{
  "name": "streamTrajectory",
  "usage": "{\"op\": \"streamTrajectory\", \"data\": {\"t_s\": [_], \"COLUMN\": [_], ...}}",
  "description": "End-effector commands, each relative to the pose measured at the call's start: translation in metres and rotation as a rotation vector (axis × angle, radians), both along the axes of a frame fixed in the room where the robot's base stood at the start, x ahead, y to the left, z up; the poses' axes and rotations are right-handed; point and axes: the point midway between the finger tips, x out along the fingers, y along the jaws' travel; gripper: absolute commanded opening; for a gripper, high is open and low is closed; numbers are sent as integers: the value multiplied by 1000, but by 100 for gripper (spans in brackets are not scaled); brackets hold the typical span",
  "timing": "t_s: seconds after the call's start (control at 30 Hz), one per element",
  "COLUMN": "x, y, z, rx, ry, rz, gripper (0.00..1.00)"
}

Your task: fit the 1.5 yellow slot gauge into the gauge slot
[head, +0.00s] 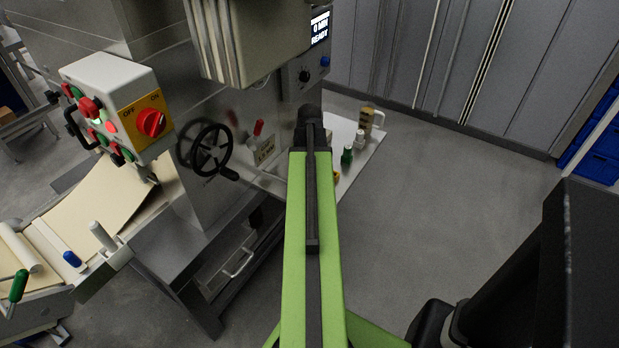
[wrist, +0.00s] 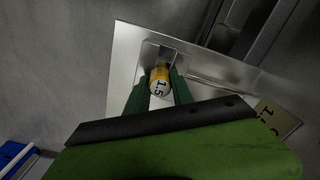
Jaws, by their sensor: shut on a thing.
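The yellow slot gauge (wrist: 159,79) with a white end marked 1.5 is between the two dark green fingers of my gripper (wrist: 162,88) in the wrist view. My gripper is shut on it. The gauge lies over a recessed opening, the gauge slot (wrist: 150,52), in a bright metal plate (wrist: 122,65). I cannot tell how deep the gauge sits in the slot.
A label plate (wrist: 278,118) lies right of the gripper in the wrist view. A machine with a handwheel (head: 211,150) and a control box (head: 112,105) stands left. Floor at right is clear.

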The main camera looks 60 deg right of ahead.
Motion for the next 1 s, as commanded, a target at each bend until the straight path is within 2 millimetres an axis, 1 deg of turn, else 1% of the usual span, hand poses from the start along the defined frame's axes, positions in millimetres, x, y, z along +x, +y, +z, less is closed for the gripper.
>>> {"op": "streamTrajectory", "data": {"t_s": [0.3,0.33,0.5,0.7,0.73,0.8,1.0], "x": [0,0,0,0,0,0,0], "y": [1,1,0,0,0,0,0], "z": [-2,-2,-2,-1,-1,-1,-1], "rx": [1,1,1,0,0,0,0], "ry": [0,0,0,0,0,0,0], "rz": [0,0,0,0,0,0,0], "gripper": [0,32,54,54,55,64,64]}}
